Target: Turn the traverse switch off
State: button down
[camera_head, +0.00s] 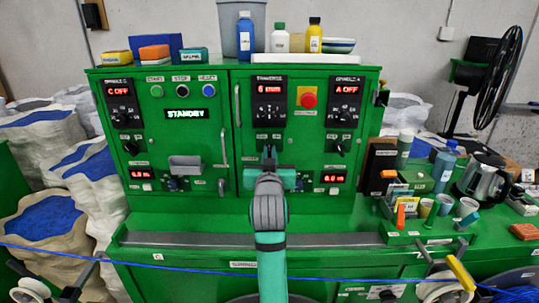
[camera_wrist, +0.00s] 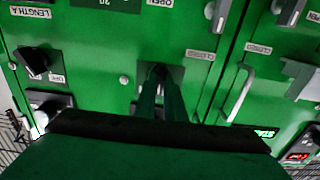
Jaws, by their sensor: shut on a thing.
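The traverse panel (camera_head: 268,100) is in the middle of the green machine's front in the head view, and its red display reads about "6 mm". Below it is the traverse switch, on a small grey plate (camera_wrist: 176,74) that shows in the wrist view. My gripper (camera_head: 268,153) is in front of the switch, and its two fingers (camera_wrist: 160,72) reach onto the plate. They are shut on the switch's knob. The fingers hide most of the knob, so I cannot tell which way it points.
A red emergency button (camera_head: 308,100) and the spindle A panel (camera_head: 346,104) are to the right. A black knob (camera_wrist: 36,62) is near my gripper. A door handle (camera_head: 237,105) is at left. Bottles and boxes stand on top. A blue cable (camera_head: 180,268) crosses the front low down.

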jog(key=n, duration=0.5)
jog(key=shift+n, duration=0.4)
dwell(0.4)
jog(key=c, duration=1.8)
grip_release()
jog(key=shift+w, duration=0.15)
jog(key=shift+c, duration=0.2)
jog(key=shift+s, duration=0.45)
jog(key=s, duration=1)
jog(key=shift+a, duration=0.4)
jog(key=shift+d+f, duration=0.1)
